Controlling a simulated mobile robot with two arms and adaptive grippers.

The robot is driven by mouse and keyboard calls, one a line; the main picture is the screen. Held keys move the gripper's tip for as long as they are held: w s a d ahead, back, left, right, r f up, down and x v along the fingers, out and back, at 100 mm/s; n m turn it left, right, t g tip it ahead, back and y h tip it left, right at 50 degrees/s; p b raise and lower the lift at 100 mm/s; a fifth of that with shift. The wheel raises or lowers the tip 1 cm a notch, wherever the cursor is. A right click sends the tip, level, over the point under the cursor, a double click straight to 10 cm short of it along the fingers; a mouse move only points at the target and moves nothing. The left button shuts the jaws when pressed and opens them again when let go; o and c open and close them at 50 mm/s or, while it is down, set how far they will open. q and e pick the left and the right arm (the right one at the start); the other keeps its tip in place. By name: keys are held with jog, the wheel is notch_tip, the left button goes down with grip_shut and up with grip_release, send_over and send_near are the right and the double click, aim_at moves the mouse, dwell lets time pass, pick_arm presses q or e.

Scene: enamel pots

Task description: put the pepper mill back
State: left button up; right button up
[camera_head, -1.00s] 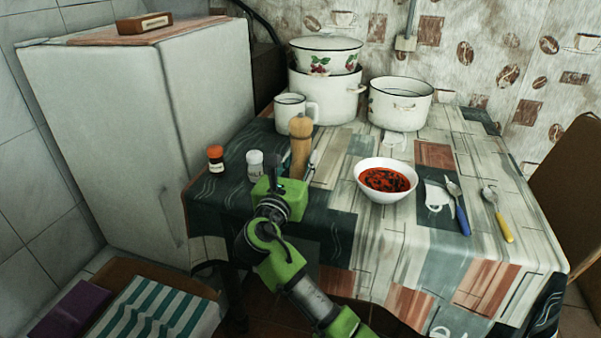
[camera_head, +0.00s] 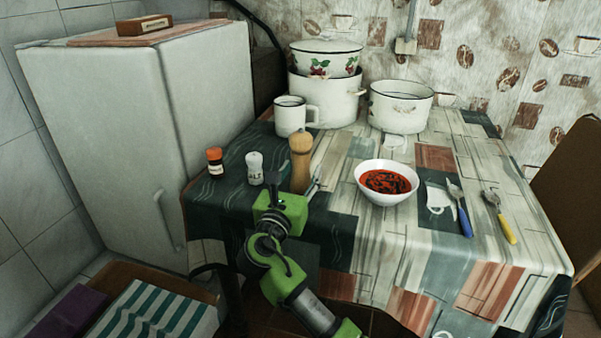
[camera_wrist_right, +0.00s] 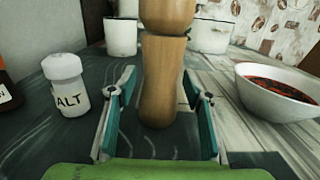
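The wooden pepper mill (camera_head: 301,163) stands upright on the table near its front left edge, beside the salt shaker. In the right wrist view the mill (camera_wrist_right: 162,80) rises between the two fingers of my right gripper (camera_wrist_right: 160,88). There is a visible gap on its left side and a narrower one on its right, so the gripper looks open around it. The mill's top is cut off in that view. In the head view my right gripper (camera_head: 284,205) is low in front of the mill, its fingers largely hidden. My left gripper is out of view.
The salt shaker (camera_head: 254,168) and a red-capped jar (camera_head: 215,161) stand left of the mill. A white mug (camera_head: 291,116) and pots (camera_head: 400,103) are behind. A soup bowl (camera_head: 387,182) and spoons (camera_head: 461,210) are to the right.

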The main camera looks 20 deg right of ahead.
jog(key=shift+s+a+r, duration=0.1)
jog(key=shift+r, duration=0.05)
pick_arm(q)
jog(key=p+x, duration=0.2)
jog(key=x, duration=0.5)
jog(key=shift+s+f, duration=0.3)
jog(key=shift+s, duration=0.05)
pick_arm(e)
jog(key=v, duration=1.1)
jog(key=shift+s+a, duration=0.2)
jog(key=shift+s, duration=0.15)
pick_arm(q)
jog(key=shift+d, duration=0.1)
